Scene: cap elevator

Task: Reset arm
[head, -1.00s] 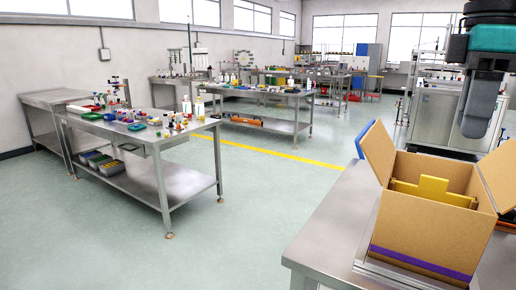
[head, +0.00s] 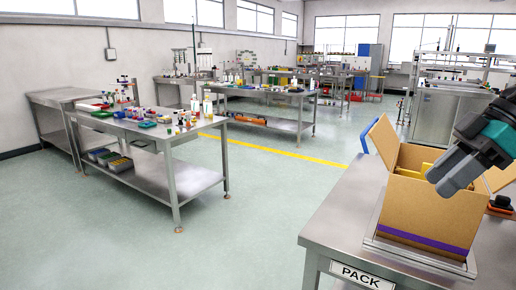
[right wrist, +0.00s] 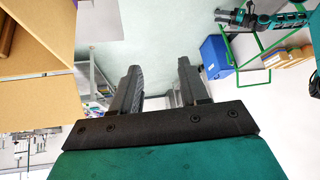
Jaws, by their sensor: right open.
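My right gripper (head: 446,176) is in front of the cardboard box's upper right part in the head view, tilted down to the left. In the right wrist view its two dark fingers (right wrist: 158,72) stand apart with nothing between them. The open cardboard box (head: 418,212) stands on the steel PACK table (head: 340,225). A yellow piece (head: 408,172) shows inside the box, partly hidden by the gripper. My left gripper is outside the head view. A small teal and black arm (right wrist: 270,20) at the upper right of the right wrist view looks like mine; its jaws are unclear.
A dark object with an orange part (head: 500,204) lies on the table right of the box. A steel workbench (head: 150,170) with small items stands at left. Open floor (head: 255,220) lies between them. A blue bin (right wrist: 215,57) shows in the right wrist view.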

